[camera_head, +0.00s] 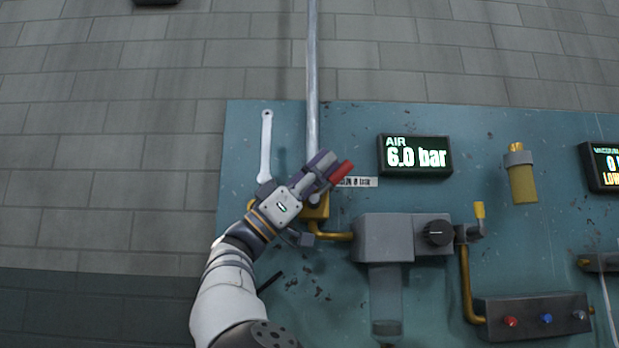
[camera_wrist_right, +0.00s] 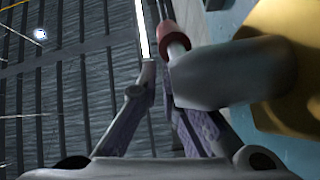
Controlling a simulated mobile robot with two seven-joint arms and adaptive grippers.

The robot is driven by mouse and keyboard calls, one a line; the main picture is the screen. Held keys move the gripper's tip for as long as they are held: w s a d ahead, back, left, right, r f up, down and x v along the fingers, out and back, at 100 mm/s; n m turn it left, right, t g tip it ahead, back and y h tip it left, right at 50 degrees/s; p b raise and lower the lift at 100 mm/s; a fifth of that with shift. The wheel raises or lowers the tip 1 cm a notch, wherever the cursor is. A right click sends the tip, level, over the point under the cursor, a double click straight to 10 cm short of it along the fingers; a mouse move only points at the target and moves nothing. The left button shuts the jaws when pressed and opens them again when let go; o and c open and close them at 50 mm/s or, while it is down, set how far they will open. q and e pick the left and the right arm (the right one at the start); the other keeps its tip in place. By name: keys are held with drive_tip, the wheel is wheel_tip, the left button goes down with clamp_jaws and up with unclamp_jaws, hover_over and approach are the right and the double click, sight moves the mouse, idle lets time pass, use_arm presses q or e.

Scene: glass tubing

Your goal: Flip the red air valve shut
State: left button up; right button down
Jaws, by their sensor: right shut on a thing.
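The air valve has a brass body (camera_head: 317,211) on the teal panel, at the foot of a vertical grey pipe, and a lever with a red grip (camera_head: 342,171). The red grip points up and to the right, out past my right gripper (camera_head: 324,174), which is shut on the lever. The fingers hide most of the lever. In the right wrist view, the red grip (camera_wrist_right: 174,32) shows just beyond the fingertips of my right gripper (camera_wrist_right: 158,78), with the brass body (camera_wrist_right: 290,65) at the right. My left gripper is not in view.
A display (camera_head: 415,156) reads AIR 6.0 bar. A wrench-like tool (camera_head: 266,145) is at the panel's upper left. A grey block with a black knob (camera_head: 437,233), a yellow-handled valve (camera_head: 479,211) and a brass cylinder (camera_head: 521,180) stand to the right.

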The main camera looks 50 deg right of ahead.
drive_tip(key=v, duration=1.2)
drive_tip(key=shift+d, duration=0.1)
